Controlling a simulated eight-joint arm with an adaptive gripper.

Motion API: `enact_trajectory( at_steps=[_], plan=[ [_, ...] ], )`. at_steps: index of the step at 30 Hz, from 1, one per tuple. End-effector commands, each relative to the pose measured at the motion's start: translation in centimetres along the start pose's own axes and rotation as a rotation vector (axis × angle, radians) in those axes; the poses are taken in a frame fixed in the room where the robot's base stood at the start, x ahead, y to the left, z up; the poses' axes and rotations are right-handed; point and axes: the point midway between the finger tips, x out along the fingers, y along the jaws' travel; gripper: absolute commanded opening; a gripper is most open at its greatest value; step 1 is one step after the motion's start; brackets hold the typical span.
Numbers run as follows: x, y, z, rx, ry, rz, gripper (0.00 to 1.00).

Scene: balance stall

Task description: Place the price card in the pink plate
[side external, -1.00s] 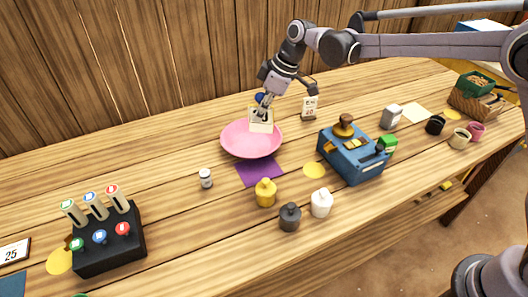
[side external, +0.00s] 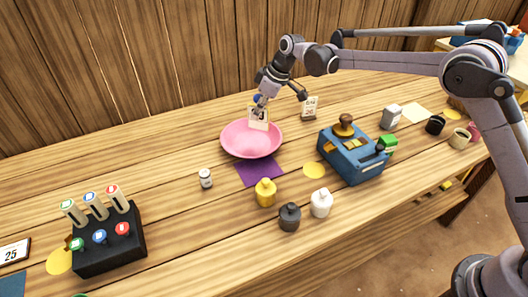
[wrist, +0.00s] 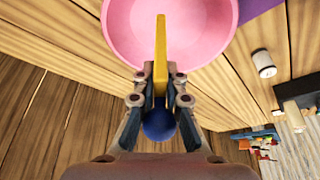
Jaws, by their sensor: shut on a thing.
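My gripper (side external: 261,104) is shut on the price card (side external: 259,119), a small pale card with a dark figure on its face. The card is upright at the far side of the pink plate (side external: 240,146); I cannot tell whether it touches the plate. In the wrist view my fingers (wrist: 160,80) pinch the card, seen edge-on as a yellow strip (wrist: 161,45) reaching over the pink plate (wrist: 200,40). A dark blue ball (wrist: 158,125) sits at its near end, between the fingers.
Another small card stand (side external: 310,108) is right of my gripper. A purple mat (side external: 260,173) lies partly under the plate. A blue machine (side external: 352,155) stands to the right. Yellow (side external: 265,192), black and white bottles are in front, and a small white jar (side external: 205,178) is at left.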

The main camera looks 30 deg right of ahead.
Motion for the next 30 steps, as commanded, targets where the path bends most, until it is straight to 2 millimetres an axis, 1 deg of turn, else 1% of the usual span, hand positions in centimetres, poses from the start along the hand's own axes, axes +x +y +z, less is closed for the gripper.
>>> enact_trajectory(
  at_steps=[1,3,8,11,18,30],
  plan=[
    [0.8,-0.5,-0.5,-0.002,0.000,0.000,0.00],
    [1.5,-0.8,-0.9,-0.001,-0.001,0.000,0.00],
    [2.3,-1.3,-1.4,0.001,-0.001,0.001,0.00],
    [2.9,-1.3,-1.2,0.001,-0.001,0.000,0.00],
    [5.7,-1.3,0.0,0.001,0.000,0.000,0.00],
    [6.2,-1.3,0.3,0.001,-0.001,0.000,0.00]
  ],
)
